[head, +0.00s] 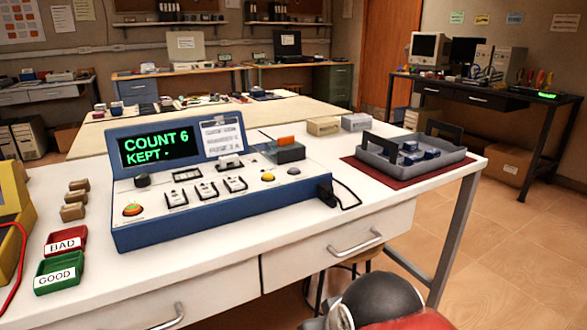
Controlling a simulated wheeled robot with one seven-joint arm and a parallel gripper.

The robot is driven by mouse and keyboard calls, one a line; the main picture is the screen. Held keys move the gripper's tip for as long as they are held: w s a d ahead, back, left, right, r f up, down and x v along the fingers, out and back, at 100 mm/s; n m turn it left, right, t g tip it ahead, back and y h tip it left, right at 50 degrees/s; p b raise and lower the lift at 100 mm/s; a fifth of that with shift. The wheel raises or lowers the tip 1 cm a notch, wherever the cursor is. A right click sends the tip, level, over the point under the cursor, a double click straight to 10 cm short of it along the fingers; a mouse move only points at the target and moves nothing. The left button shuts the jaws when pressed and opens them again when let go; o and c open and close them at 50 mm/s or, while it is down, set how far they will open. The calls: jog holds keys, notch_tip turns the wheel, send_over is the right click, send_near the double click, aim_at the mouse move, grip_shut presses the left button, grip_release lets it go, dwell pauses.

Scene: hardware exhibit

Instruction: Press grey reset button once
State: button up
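A blue console (200,215) with a pale sloped panel stands on the white table. Its green display (158,148) reads "COUNT 6" and "KEPT -". A small grey button (293,171) sits at the right end of the panel, beside a yellow button (268,177). I cannot read any label on the grey button. An orange-red button (133,209) is at the panel's left end, with several rocker switches (206,190) between. Dark, rounded parts of my arm show at the bottom edge, below the table front. My gripper's fingers are not visible.
A grey tray (375,160) with blue parts sits on a red mat at right. A black plug and cable (328,194) are at the console's right end.

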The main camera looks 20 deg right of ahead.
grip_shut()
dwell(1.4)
